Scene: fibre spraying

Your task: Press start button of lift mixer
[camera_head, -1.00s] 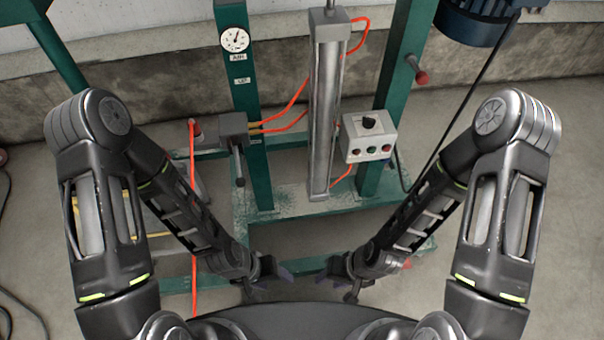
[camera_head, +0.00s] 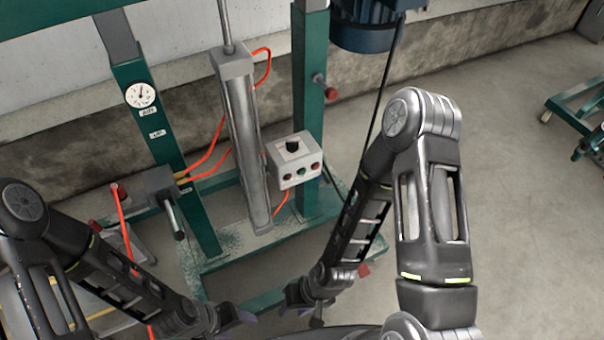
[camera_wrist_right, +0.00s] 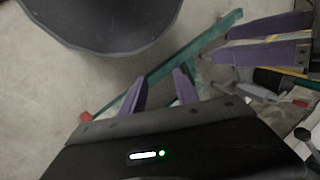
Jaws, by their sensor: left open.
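The lift mixer's control box (camera_head: 294,160) is pale grey, fixed at a green post. Which is start cannot be read. My right gripper (camera_head: 291,296) is low in front of the frame, below the box and apart from it. Its purple fingers stand apart and empty in the right wrist view (camera_wrist_right: 160,76). My left gripper (camera_head: 238,318) is open at the bottom, left of it. Its purple fingers also show in the right wrist view (camera_wrist_right: 268,38).
The green frame (camera_head: 130,75) carries a gauge (camera_head: 141,95), a silver cylinder (camera_head: 245,150) and orange hoses (camera_head: 208,158). A lever (camera_head: 175,220) juts forward at left. A blue motor (camera_head: 368,30) hangs above. Floor at right is clear up to a green wheeled frame (camera_head: 575,110).

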